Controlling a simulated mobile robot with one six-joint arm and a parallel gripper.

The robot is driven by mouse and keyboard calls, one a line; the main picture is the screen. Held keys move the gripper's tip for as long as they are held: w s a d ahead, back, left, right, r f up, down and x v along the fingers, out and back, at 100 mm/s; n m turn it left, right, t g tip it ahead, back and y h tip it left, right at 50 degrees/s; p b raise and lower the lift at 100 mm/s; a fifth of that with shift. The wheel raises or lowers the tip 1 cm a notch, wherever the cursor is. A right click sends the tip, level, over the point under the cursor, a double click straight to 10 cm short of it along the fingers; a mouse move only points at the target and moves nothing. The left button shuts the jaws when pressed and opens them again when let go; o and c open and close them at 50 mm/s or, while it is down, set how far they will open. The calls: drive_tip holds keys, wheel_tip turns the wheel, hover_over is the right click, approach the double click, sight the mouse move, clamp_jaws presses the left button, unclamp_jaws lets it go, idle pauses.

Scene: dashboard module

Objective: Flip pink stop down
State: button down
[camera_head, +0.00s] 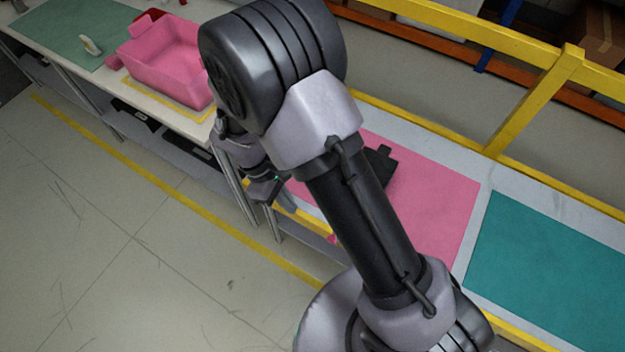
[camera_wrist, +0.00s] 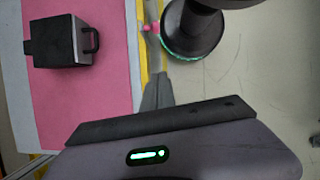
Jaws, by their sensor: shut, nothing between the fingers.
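A small pink stop (camera_wrist: 149,28) shows at the yellow table edge in the wrist view, beside a dark round part of my own body. A bit of the pink stop (camera_head: 332,238) also shows in the head view, mostly hidden behind my arm. I cannot tell whether it is up or down. My gripper (camera_wrist: 157,82) is shut and empty, with its fingertips over the table edge, apart from the stop and below it in the wrist view. In the head view my gripper (camera_head: 286,200) hangs by the table edge, left of the stop.
A black box with a handle (camera_wrist: 60,40) lies on the pink mat (camera_wrist: 105,105). A teal mat (camera_head: 555,265) lies to the right in the head view. A pink bin (camera_head: 165,65) stands on the far left table. A yellow rail (camera_head: 530,105) runs behind. Open floor lies in front.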

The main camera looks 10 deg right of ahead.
drive_tip(key=s+d+f+b, duration=0.5)
drive_tip(key=d+f, duration=0.1)
drive_tip(key=f, duration=0.2)
drive_tip(key=shift+d+f, duration=0.25)
drive_tip(key=shift+d, duration=0.15)
drive_tip(key=shift+d, duration=0.15)
idle(0.3)
